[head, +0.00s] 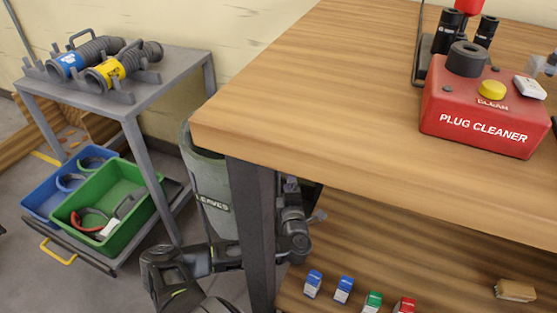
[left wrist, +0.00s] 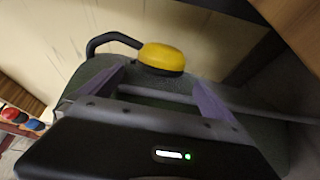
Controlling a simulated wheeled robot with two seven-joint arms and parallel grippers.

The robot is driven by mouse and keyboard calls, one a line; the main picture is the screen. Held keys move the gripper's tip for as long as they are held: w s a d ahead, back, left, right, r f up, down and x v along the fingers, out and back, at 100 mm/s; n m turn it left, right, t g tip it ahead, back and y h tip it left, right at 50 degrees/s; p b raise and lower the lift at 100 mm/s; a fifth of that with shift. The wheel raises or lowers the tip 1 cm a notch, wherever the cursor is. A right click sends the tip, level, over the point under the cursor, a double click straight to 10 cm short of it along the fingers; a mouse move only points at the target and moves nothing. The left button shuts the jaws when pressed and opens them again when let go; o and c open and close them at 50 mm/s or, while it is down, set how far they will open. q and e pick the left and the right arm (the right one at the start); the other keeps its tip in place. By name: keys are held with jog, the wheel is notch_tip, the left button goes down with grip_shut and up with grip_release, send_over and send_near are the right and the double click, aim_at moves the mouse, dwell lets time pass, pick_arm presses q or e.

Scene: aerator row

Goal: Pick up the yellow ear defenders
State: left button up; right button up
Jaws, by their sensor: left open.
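The yellow ear defenders show in the left wrist view as a rounded yellow cup (left wrist: 162,58) with a dark rim and a black band curving off to the left. They lie at a dark grey-green surface (left wrist: 75,84); I cannot tell if this is part of a bin. My left gripper (left wrist: 158,80) is open, with its two purplish fingers either side of the view and the yellow cup just beyond their tips. Nothing is held between them. In the head view my left arm passes behind the table leg, and the ear defenders cannot be made out. My right gripper is not in view.
A grey bin (head: 212,200) marked LEAVES stands behind the wooden table (head: 330,70) and its dark leg (head: 252,225). A red plug cleaner (head: 485,125) is on the table. Small boxes sit on the lower shelf. A grey cart (head: 170,75) with blue (head: 40,198) and green (head: 135,225) trays stands left.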

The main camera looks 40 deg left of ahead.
pick_arm(q)
jog(key=shift+b+x, duration=0.5)
jog(key=shift+x, duration=0.7)
jog(key=b+x, duration=0.1)
jog(key=x, duration=0.1)
jog(key=b+x, duration=0.2)
jog(key=shift+w+f, duration=0.1)
jog(key=shift+f, duration=0.15)
jog(key=shift+w+a+r+b, duration=0.15)
jog(key=shift+w+a+b, duration=0.2)
jog(key=shift+a, duration=0.1)
jog(key=shift+c, duration=0.2)
